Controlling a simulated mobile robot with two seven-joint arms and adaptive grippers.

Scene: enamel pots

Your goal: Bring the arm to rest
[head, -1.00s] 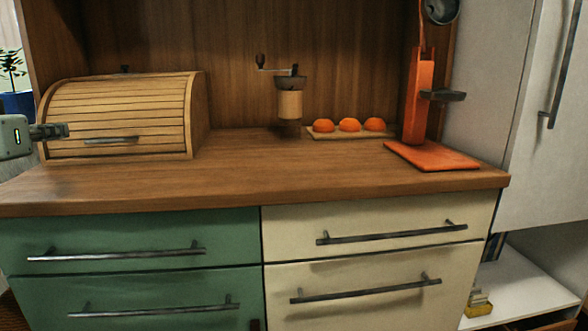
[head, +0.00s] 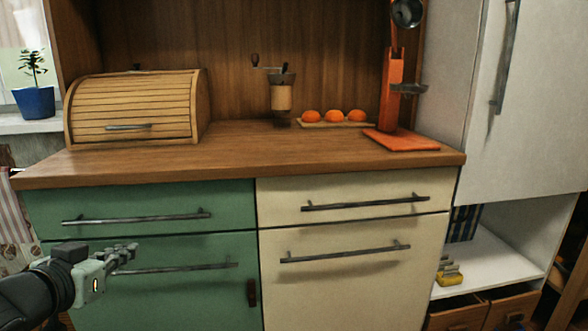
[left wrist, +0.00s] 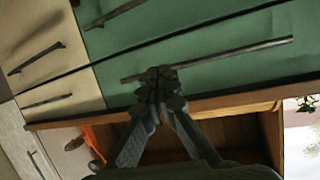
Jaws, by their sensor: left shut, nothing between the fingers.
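My left gripper (head: 124,256) is low at the left of the head view, in front of the green lower drawer (head: 180,290). Its fingers are together and hold nothing. In the left wrist view the shut fingertips (left wrist: 160,85) show in front of the green drawer front and overlap a dark drawer handle (left wrist: 210,62); I cannot tell whether they touch it. My right gripper is in neither view.
The wooden worktop (head: 240,158) holds a roll-top bread box (head: 135,108), a coffee grinder (head: 281,95), several oranges (head: 334,116) on a board and an orange stand (head: 392,95). Bar handles jut from the cream drawers (head: 350,255). A potted plant (head: 35,100) stands at the left.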

